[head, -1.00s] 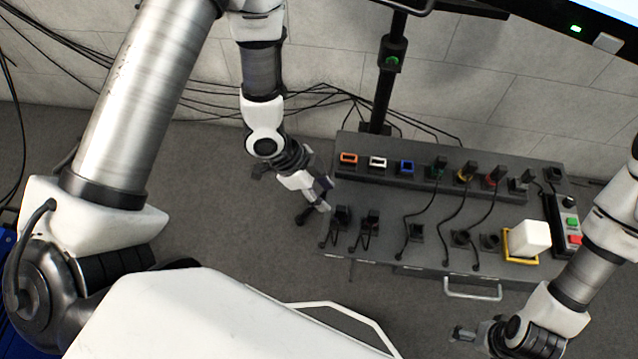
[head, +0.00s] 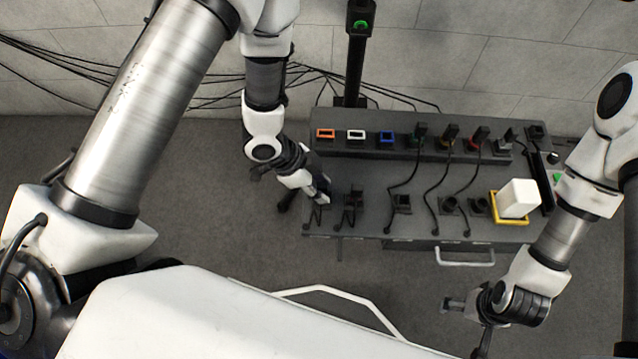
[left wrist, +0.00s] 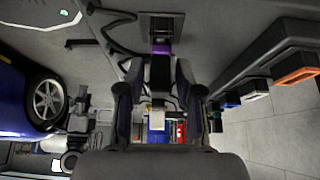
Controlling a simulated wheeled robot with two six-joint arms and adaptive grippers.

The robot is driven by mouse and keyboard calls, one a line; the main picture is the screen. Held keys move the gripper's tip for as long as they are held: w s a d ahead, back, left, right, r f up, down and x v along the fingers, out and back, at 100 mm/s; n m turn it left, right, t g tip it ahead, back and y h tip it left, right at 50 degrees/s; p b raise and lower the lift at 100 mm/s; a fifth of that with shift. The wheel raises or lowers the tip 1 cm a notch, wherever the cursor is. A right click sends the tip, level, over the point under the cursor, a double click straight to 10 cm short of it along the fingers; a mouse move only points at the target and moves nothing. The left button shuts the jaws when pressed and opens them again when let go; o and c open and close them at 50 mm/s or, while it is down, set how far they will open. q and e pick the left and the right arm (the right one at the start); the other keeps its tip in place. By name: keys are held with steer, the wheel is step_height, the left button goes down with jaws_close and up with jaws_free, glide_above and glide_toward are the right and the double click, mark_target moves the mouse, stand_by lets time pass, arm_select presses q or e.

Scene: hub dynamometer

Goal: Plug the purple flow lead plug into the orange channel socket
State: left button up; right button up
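The orange channel socket (head: 326,133) is the leftmost in the raised back row of the bench unit in the head view. It also shows at the right of the left wrist view (left wrist: 297,76). The purple flow lead plug (left wrist: 160,48) shows as a purple band at a dark holder, straight ahead of my left gripper (left wrist: 160,65) in the left wrist view. That gripper's fingers stand apart on either side of it; I see no clear grip. In the head view my left gripper (head: 320,194) is at the front-left holder and hides the plug's colour. My right gripper (head: 463,322) is open and empty, low in front of the unit.
White (head: 356,134) and blue (head: 387,136) sockets sit right of the orange one. Several plugged leads with loose cables fill the rest. A white block (head: 518,198) stands in a yellow frame at the right. A dark post (head: 355,70) rises behind the unit.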

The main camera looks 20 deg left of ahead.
arm_select(q)
jaws_close()
steer(key=shift+r, duration=0.1)
steer(key=shift+r+p, duration=3.5)
steer(key=shift+p, duration=0.2)
